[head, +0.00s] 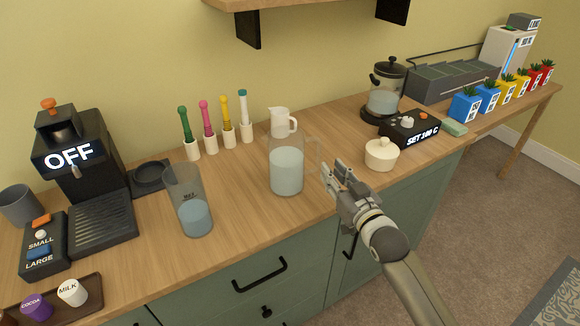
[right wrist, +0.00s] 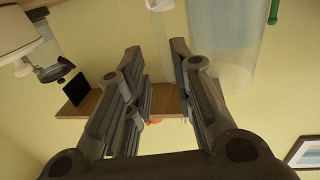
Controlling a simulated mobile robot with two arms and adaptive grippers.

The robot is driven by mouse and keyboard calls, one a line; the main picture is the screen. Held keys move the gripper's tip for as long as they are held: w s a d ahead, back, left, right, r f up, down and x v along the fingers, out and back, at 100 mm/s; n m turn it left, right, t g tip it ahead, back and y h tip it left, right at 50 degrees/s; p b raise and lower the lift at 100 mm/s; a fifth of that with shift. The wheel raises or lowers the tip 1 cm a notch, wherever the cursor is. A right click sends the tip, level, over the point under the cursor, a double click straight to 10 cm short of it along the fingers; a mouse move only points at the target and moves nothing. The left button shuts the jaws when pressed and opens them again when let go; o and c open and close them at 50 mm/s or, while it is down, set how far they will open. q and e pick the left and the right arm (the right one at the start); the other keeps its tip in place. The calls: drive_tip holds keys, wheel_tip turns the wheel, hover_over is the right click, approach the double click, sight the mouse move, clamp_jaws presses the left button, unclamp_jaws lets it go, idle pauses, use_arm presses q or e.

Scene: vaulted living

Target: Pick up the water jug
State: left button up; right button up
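The water jug (head: 287,172) is a clear glass jug with pale blue water in its lower part. It stands upright on the wooden counter, and a faint clear handle seems to show on its right side. My right gripper (head: 333,176) is just right of the jug, pointing toward it. In the right wrist view the open fingers (right wrist: 153,62) show from close up, with the clear jug (right wrist: 225,40) at the upper right. Contact between fingers and jug cannot be made out. My left gripper is not in view.
A tall glass with water (head: 194,218) stands left of the jug and a small white pitcher (head: 280,122) behind it. A cream lidded pot (head: 381,155) is right of my gripper. A shelf (head: 300,3) hangs above.

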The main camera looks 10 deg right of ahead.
sight(320, 154)
drive_tip(key=shift+w+a, duration=0.25)
drive_tip(key=shift+w, duration=0.95)
drive_tip(key=shift+w+a+r+p, duration=0.1)
drive_tip(key=shift+w+a, duration=0.15)
drive_tip(key=shift+w, duration=0.65)
drive_tip(key=shift+w+a+r+p, duration=0.1)
drive_tip(key=shift+w+a+p, duration=0.1)
drive_tip(key=shift+w, duration=0.75)
drive_tip(key=shift+w+a+r+p, duration=0.1)
drive_tip(key=shift+w+a, duration=0.15)
drive_tip(key=shift+w, duration=0.65)
clamp_jaws()
drive_tip(key=shift+r, duration=0.2)
